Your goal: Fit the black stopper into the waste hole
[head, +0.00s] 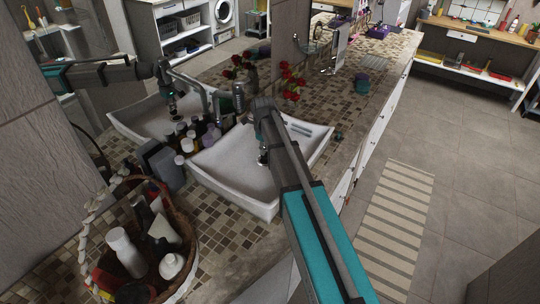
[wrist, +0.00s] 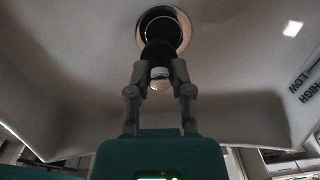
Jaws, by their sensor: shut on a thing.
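The white basin (head: 235,185) is set in a mosaic-tiled counter, and my arm reaches down over it. In the wrist view, my gripper (wrist: 160,70) is shut on the black stopper (wrist: 157,50), gripping around its pale lower knob. The waste hole (wrist: 172,22) is a dark opening with a shiny metal ring in the basin floor. The stopper overlaps the near side of the hole, and most of the ring's far side shows. I cannot tell whether the stopper touches the ring. In the head view, the gripper tip (head: 263,157) is small and dark, and the stopper cannot be made out.
Several bottles (head: 190,140) stand close left of the basin. A wicker basket (head: 185,225) of toiletries sits at the front left. Red flowers (head: 291,80) and a tap stand behind the basin. A mirror at left reflects the basin and my arm. The counter to the right is mostly clear.

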